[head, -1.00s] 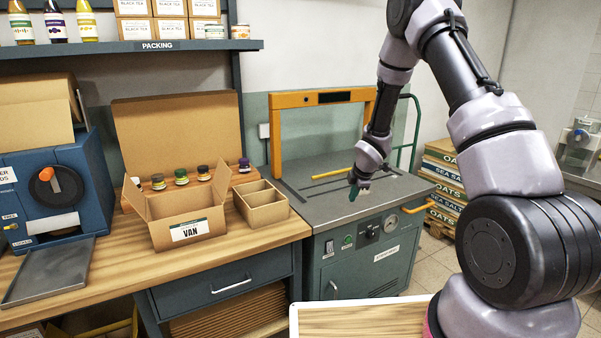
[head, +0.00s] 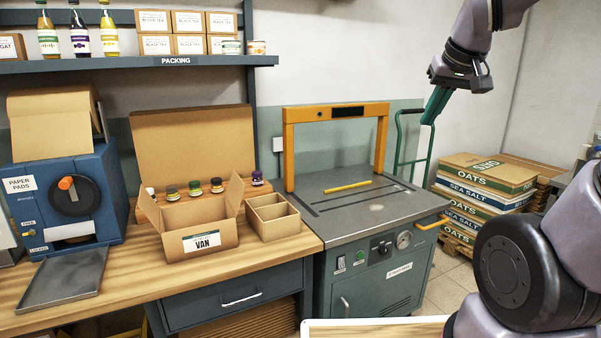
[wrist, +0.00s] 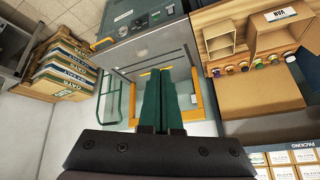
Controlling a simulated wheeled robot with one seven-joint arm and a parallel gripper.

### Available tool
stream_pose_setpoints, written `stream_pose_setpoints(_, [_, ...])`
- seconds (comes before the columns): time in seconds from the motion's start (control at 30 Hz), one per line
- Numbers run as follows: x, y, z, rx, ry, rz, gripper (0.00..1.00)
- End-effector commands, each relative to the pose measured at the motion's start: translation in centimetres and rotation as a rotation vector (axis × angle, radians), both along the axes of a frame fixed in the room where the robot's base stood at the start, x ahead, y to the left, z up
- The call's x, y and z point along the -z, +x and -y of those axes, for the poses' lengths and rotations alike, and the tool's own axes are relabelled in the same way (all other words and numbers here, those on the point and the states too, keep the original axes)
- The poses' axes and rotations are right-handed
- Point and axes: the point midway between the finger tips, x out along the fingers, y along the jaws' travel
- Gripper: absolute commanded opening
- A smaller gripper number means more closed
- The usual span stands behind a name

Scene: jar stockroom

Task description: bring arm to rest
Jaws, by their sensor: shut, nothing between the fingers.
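My gripper (head: 436,105) is at the upper right of the head view, raised well above the strapping machine (head: 380,208) and apart from everything. Its green fingers are shut and empty. In the wrist view the shut fingers (wrist: 164,90) point out over the strapping machine, with its orange arch behind them. My arm is folded up at the right edge of the head view, and part of it is out of frame.
A blue paper pad machine (head: 65,200) is at left. Stacked OATS and SEA SALT cartons (head: 480,190) stand at right. Bottles and tea boxes line the packing shelf (head: 110,66).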

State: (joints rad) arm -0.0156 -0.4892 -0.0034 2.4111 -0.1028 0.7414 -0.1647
Motion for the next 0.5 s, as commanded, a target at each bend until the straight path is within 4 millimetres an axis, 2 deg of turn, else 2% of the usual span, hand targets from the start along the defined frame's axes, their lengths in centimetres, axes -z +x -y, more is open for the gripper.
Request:
stream_pose_setpoints(0.03, [-0.7,-1.9,-0.3,0.044,0.051,0.011,0.0])
stream_pose_setpoints(0.1, [-1.2,-4.1,-0.9,0.1,0.122,0.01,0.0])
stream_pose_setpoints(0.2, [-1.5,-6.4,-1.5,0.159,0.201,0.006,0.0])
stream_pose_setpoints(0.33, [-1.7,-7.9,-2.0,0.198,0.258,0.002,0.0])
stream_pose_setpoints(0.5, [-1.6,-8.3,-2.2,0.208,0.274,-0.003,0.0])
